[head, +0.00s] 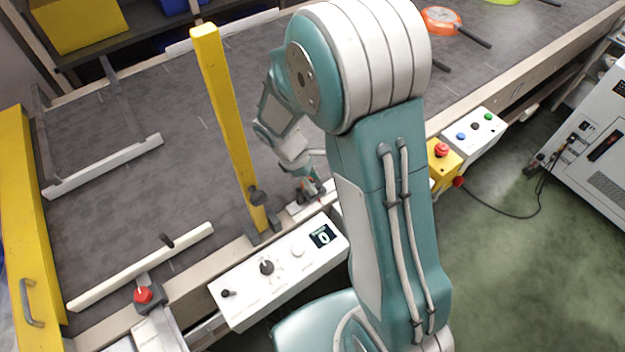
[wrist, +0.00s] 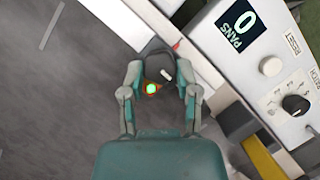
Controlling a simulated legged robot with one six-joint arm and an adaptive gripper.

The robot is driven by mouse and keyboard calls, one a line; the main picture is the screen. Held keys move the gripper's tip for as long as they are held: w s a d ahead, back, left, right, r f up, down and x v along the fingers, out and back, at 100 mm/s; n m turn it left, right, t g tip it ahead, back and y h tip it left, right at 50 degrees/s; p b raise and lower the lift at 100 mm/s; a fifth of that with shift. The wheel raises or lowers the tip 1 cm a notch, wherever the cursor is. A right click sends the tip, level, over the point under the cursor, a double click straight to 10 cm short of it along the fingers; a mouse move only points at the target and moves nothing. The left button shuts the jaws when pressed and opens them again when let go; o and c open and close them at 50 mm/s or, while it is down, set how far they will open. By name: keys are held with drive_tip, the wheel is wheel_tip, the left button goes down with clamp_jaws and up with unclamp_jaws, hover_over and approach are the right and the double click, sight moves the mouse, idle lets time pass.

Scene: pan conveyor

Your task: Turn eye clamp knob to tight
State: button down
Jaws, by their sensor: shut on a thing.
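The eye clamp knob (wrist: 164,69) is a dark knob with a white mark, at the conveyor's edge in the wrist view. An orange-ringed green light (wrist: 151,89), seemingly part of the eye, shows just below it. My gripper (wrist: 162,80) has one finger on each side of the knob and is shut on it. The mark points up and to the right in the wrist view. In the head view my gripper (head: 310,190) is low by the conveyor's near edge, and my arm partly hides it. The knob's tight and loose labels cannot be read.
A yellow post (head: 228,120) rises close by on the left. A yellow stop box (head: 443,165) is to the right. Grey belt (head: 130,110) lies open beyond.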

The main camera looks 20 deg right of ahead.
drive_tip(key=m+g, duration=0.1)
drive_tip(key=m, duration=0.2)
drive_tip(key=shift+w+d+f+m+y, duration=0.1)
drive_tip(key=shift+m+y, duration=0.2)
drive_tip(key=shift+y, duration=0.1)
drive_tip(key=m, duration=0.2)
drive_tip(key=m+g+y, duration=0.1)
drive_tip(key=m, duration=0.1)
drive_tip(key=shift+d+m+y, duration=0.1)
drive_tip(key=shift+m+y, duration=0.2)
drive_tip(key=m, duration=0.2)
drive_tip(key=m+y, duration=0.1)
drive_tip(key=m, duration=0.1)
drive_tip(key=shift+d+m+g+y, duration=0.15)
drive_tip(key=shift+m+g+y, duration=0.15)
drive_tip(key=shift+d+m+y, duration=0.1)
drive_tip(key=shift+m+y, duration=0.8)
drive_tip(key=shift+m, duration=1.3)
drive_tip(key=shift+c, duration=1.7)
unclamp_jaws()
